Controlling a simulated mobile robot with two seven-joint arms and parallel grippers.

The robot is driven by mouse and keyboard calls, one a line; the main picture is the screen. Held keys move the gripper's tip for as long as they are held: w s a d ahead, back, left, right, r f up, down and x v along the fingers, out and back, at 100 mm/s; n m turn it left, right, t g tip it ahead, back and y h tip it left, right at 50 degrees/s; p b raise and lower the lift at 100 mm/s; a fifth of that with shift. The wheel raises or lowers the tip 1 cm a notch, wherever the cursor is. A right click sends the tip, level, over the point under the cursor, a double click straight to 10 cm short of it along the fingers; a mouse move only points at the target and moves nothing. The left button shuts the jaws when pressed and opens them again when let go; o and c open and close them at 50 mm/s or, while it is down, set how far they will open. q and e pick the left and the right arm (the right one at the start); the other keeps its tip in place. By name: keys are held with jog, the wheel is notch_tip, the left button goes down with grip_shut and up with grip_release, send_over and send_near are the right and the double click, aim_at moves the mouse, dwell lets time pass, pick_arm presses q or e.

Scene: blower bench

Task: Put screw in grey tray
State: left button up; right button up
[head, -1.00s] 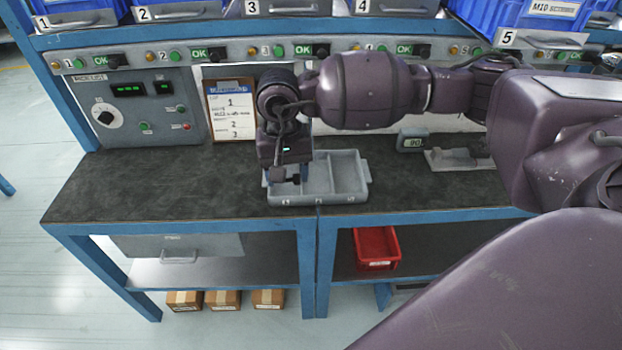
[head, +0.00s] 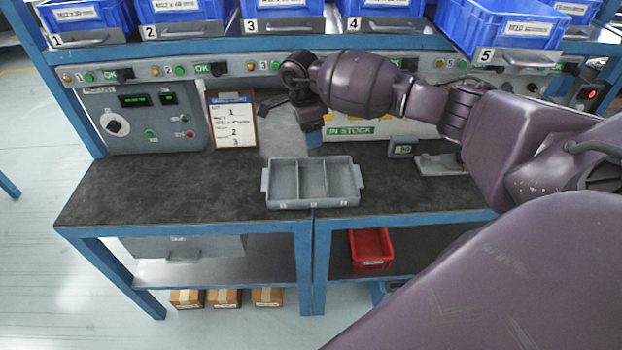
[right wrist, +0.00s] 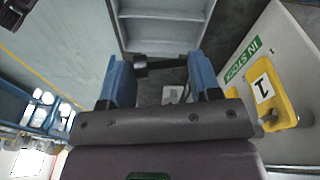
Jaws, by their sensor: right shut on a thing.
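The grey tray (head: 313,204) sits on the dark bench top near its front edge, with three compartments that look empty. Its rim and dividers also show at the top of the right wrist view (right wrist: 165,47). My right gripper (head: 313,139) is behind the tray, above the back of the bench, with a blue finger showing. In the right wrist view, its blue fingers (right wrist: 162,80) are shut on a dark screw (right wrist: 165,64), which spans the gap crosswise, its thicker end at the left. The screw is not clear in the head view. My left gripper is not in view.
An IN STOCK panel (head: 362,130) stands behind the gripper. A clipboard (head: 233,121) and control box (head: 143,121) are at the back left. Numbered blue bins (head: 381,18) line the shelf above. A red bin (head: 371,248) is below. The bench's left part is clear.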

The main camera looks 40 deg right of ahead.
aim_at(312, 185)
notch_tip(312, 185, down, 16)
jog(key=shift+r+b, duration=0.15)
jog(key=shift+b, duration=0.6)
jog(key=shift+f, duration=0.25)
jog(key=o, duration=0.9)
jog(key=shift+r, duration=0.1)
